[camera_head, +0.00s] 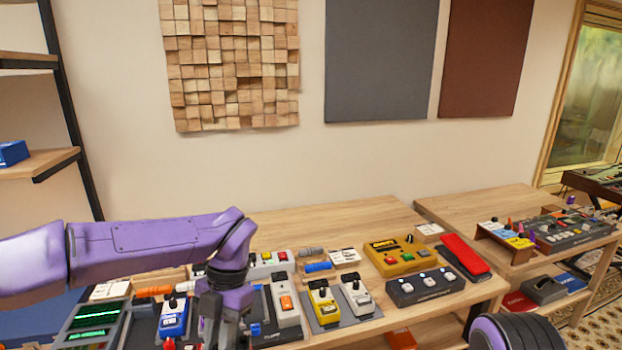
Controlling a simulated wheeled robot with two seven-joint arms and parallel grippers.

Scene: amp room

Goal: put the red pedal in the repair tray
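A long red pedal (465,254) with a dark base lies at the right end of the near wooden bench, beside a yellow pedal. No container can be told for sure as the repair tray. My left arm reaches in from the left, and its gripper (222,325) points down over the left part of the bench, among the pedals and far left of the red pedal. Its fingertips are hard to make out, so its opening cannot be told. My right gripper is not in view; only a rounded purple and black part of my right arm shows at the bottom right.
A wide yellow pedal (402,256), a black pedal (425,286), a small yellow pedal (324,303) and a blue pedal (173,317) crowd the bench. A second bench (440,208) on the right holds more gear. The bench's back strip is clear. Shelves stand at left.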

